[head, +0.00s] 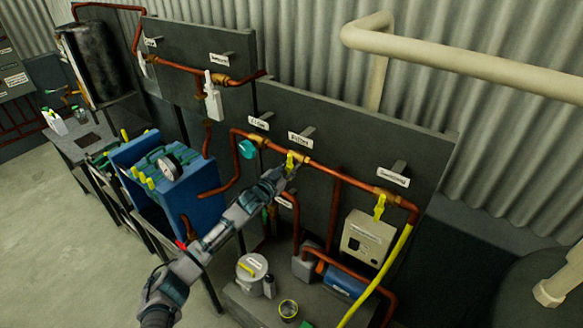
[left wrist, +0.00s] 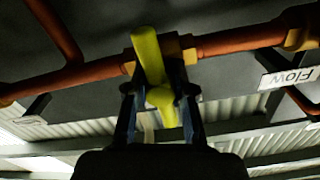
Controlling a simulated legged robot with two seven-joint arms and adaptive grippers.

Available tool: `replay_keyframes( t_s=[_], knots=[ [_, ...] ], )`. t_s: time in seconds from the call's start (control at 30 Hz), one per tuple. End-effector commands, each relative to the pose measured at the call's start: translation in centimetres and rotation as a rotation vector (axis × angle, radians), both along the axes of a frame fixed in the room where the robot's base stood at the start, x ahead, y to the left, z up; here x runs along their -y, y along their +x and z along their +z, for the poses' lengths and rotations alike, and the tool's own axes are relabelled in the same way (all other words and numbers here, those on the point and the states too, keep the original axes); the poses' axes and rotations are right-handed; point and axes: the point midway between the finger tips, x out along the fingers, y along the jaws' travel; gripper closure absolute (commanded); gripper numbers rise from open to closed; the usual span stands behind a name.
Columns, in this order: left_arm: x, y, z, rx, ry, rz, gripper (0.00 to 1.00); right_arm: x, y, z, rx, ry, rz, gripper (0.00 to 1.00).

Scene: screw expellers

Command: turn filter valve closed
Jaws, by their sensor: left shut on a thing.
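The filter valve has a yellow handle (head: 297,157) on the copper pipe (head: 325,170), below the "Filter" label (head: 300,139). My left gripper (head: 285,173) is at this handle. In the left wrist view, the yellow handle (left wrist: 147,55) stands across the pipe (left wrist: 240,39) in front of the brass valve body (left wrist: 187,48). The fingers of my left gripper (left wrist: 160,95) are on both sides of the handle's near part and shut on it. The gripper hides part of the valve in the head view. My right gripper is not in view.
A teal valve (head: 246,149) is left of the filter valve, near the "Flow" label (head: 259,123). Another yellow valve (head: 380,206) is at the right, above a beige box (head: 368,238). A blue case (head: 185,192) stands left of my arm. A dark panel (head: 350,135) is behind the pipe.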

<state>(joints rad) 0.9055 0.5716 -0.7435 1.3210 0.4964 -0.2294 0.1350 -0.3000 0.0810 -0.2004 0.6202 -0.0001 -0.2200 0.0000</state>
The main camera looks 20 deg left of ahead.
Motion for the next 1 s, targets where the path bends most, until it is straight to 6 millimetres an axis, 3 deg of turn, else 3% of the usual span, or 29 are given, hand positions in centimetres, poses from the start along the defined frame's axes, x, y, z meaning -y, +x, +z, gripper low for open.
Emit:
replay_keyframes(
  t_s=[0.03, 0.1, 0.13, 0.53, 1.0],
  knots=[
    [-0.1, 0.0, -0.3, -0.005, 0.006, 0.003, 0.72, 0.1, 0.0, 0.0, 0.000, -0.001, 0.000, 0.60],
    [-0.1, 0.0, -0.3, -0.004, 0.005, 0.002, 0.54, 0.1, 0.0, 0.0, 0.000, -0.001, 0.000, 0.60],
    [-0.1, 0.0, -0.3, -0.005, 0.004, 0.002, 0.52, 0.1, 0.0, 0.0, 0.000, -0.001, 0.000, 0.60],
    [-0.2, -0.7, -0.2, -0.002, 0.000, 0.000, 0.52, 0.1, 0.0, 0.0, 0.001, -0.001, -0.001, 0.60],
    [-3.6, -9.4, -0.4, -0.005, 0.003, 0.001, 0.52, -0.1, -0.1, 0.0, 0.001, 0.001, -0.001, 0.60]
  ],
)
